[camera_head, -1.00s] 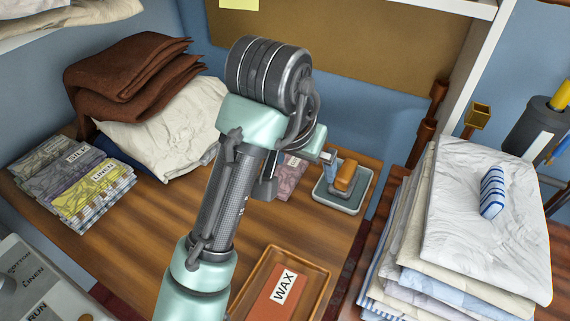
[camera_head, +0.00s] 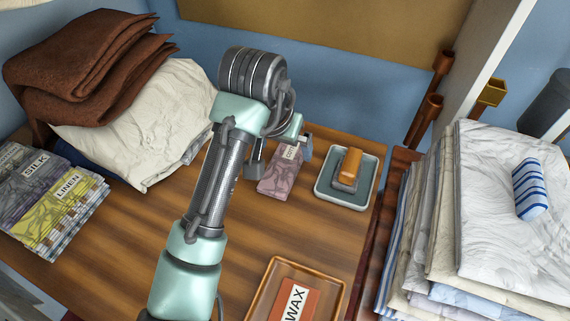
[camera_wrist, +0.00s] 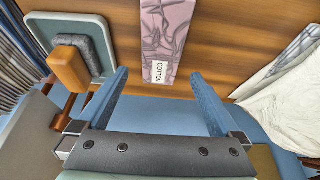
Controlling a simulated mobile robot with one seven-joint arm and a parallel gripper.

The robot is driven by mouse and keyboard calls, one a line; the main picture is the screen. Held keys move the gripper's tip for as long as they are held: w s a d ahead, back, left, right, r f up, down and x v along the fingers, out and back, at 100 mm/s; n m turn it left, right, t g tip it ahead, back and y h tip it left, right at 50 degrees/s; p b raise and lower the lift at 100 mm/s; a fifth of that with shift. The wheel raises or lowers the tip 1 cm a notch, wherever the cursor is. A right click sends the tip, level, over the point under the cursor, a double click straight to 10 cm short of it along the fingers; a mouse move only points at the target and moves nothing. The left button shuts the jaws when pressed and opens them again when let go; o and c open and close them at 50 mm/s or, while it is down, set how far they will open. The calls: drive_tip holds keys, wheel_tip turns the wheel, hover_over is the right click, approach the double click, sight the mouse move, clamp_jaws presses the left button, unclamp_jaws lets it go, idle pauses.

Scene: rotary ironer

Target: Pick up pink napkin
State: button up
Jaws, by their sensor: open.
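The pink napkin (camera_head: 279,176) is a folded, patterned pink-mauve cloth with a white label, lying on the wooden table near its back edge. Its far end is partly hidden behind my gripper in the head view. In the wrist view the napkin (camera_wrist: 167,30) shows its label reading COTTON, and its labelled end lies in line with the space between the fingers. My gripper (camera_wrist: 160,75) is open and empty, its two blue fingers spread wider than the napkin. In the head view my gripper (camera_head: 282,150) appears at the napkin's far end; I cannot tell its height above the table.
A grey-green tray (camera_head: 365,197) with an orange-handled block stands right of the napkin. A cream cloth (camera_head: 150,130) and brown folded cloths (camera_head: 85,60) lie left. A wooden WAX tray (camera_head: 258,297) is in front. Labelled cloths (camera_head: 60,205) lie far left; a linen stack (camera_head: 480,215) stands right.

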sight(287, 159)
drive_tip(key=x, duration=0.4)
drive_tip(key=shift+s+f+b, duration=0.15)
drive_tip(key=shift+f+b, duration=0.2)
drive_tip(key=shift+b, duration=0.05)
drive_tip(key=shift+c, duration=0.3)
drive_tip(key=c, duration=1.2)
